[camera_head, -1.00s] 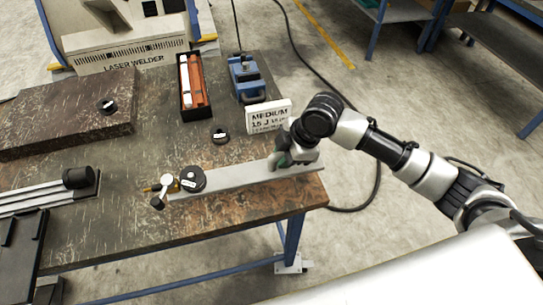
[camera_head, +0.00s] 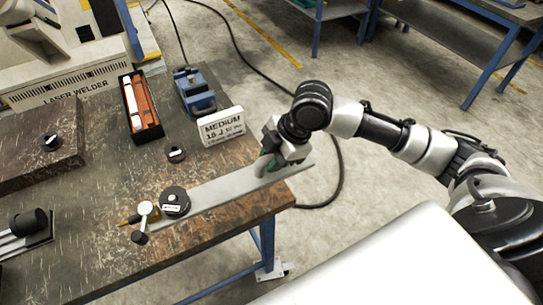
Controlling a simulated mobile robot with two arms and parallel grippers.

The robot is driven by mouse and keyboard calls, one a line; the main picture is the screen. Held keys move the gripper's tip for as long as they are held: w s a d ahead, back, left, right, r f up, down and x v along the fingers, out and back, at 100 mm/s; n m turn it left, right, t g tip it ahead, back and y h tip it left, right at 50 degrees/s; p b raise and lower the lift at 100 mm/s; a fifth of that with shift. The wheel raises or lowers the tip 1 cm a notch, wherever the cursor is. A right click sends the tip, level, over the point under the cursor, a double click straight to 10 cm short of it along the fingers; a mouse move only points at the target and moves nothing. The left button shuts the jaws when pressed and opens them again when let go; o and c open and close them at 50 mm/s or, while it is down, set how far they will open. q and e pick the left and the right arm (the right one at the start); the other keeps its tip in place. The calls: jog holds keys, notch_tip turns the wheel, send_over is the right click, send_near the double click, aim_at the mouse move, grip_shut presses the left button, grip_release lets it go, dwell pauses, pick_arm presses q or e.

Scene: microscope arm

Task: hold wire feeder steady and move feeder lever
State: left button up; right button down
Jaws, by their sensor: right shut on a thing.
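The wire feeder is a long grey bar (camera_head: 222,192) lying near the table's front right edge. A round black spool (camera_head: 174,201) sits near its left end. Beside the spool are a brass tip (camera_head: 129,221) and the feeder lever (camera_head: 144,210), with a pale round hub and a dark knob (camera_head: 139,238) pointing toward the front edge. My right gripper (camera_head: 268,164) is at the bar's right end, shut on the bar from above; its fingertips are partly hidden by the wrist. My left gripper is out of view.
A dark slab (camera_head: 35,150) lies at left.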

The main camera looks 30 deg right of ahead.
aim_at(250, 168)
jog(key=shift+w+a+f+b, duration=0.2)
jog(key=shift+w+a+f, duration=0.55)
jog(key=shift+a+f, duration=0.15)
jog(key=shift+w+a+f+b, duration=0.2)
jog(key=shift+w+a+f, duration=0.5)
jog(key=shift+a+f, duration=0.2)
jog(key=shift+w+a+f+b, duration=0.4)
jog(key=shift+w+a+f, duration=0.3)
jog(key=shift+a+f, duration=0.2)
jog(key=shift+w+a+f+b, duration=0.35)
jog(key=shift+w+a+f, duration=0.4)
jog(key=shift+f, duration=0.25)
jog(key=shift+w+a+f+b, duration=0.4)
jog(key=shift+w+a+f, duration=0.25)
jog(key=shift+a+f, duration=0.3)
jog(key=shift+d+f, duration=0.1)
jog(key=shift+f, duration=0.05)
jog(key=shift+s+f, duration=0.1)
jog(key=shift+f, duration=0.05)
